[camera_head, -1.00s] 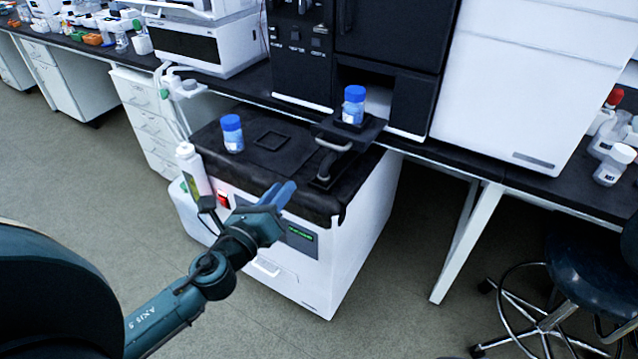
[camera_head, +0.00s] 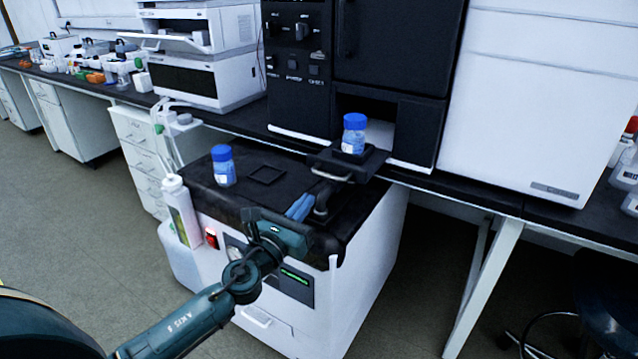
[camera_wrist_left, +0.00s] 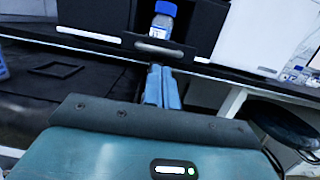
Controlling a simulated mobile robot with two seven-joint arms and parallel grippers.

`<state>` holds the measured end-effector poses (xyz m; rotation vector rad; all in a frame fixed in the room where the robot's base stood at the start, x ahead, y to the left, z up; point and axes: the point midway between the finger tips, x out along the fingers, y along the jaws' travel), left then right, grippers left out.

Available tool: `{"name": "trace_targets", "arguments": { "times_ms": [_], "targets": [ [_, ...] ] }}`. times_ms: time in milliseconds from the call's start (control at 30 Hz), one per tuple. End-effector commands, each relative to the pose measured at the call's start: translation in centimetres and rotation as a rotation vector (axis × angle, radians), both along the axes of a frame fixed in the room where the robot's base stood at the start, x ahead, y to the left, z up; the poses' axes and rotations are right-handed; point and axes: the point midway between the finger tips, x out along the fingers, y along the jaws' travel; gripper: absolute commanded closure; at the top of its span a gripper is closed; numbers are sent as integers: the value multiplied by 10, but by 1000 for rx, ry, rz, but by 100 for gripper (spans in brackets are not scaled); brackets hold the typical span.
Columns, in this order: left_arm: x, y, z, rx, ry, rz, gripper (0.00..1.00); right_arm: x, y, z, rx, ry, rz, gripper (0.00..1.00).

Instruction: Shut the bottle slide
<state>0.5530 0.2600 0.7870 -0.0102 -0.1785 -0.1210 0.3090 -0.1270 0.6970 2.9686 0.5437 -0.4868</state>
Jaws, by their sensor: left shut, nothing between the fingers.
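The bottle slide (camera_head: 372,162) is a black tray pulled out of the black instrument, with a grey handle on its front. A blue-capped bottle (camera_head: 354,134) stands upright on it. My left gripper (camera_head: 301,207) is shut and empty, its blue fingers pointing toward the slide from in front and below the handle. In the left wrist view the fingers (camera_wrist_left: 161,87) point at the slide's front (camera_wrist_left: 158,48), with the bottle (camera_wrist_left: 163,20) above and behind them. Any contact with the slide cannot be told. My right gripper is not in view.
A second blue-capped bottle (camera_head: 223,166) and a square black frame (camera_head: 267,175) are on the black top of the white cabinet (camera_head: 372,235). A white bottle (camera_head: 180,208) hangs at its left side. A stool (camera_head: 585,290) stands at the right.

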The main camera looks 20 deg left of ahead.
Motion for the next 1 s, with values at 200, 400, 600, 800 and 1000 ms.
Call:
{"name": "trace_targets", "arguments": {
  "times_ms": [200, 400, 600, 800, 1000],
  "targets": [
    [40, -5, 8, -1, -2, 1, 100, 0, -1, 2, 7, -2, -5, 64],
    [59, -7, 10, -1, 0, 0, 100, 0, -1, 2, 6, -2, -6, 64],
    [62, -8, 11, -1, 1, 0, 100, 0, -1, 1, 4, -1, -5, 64],
    [62, -8, 10, -1, 1, 0, 100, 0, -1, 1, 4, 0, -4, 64],
    [83, -10, 9, -2, -2, 2, 100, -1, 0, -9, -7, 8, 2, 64]
  ]
}}
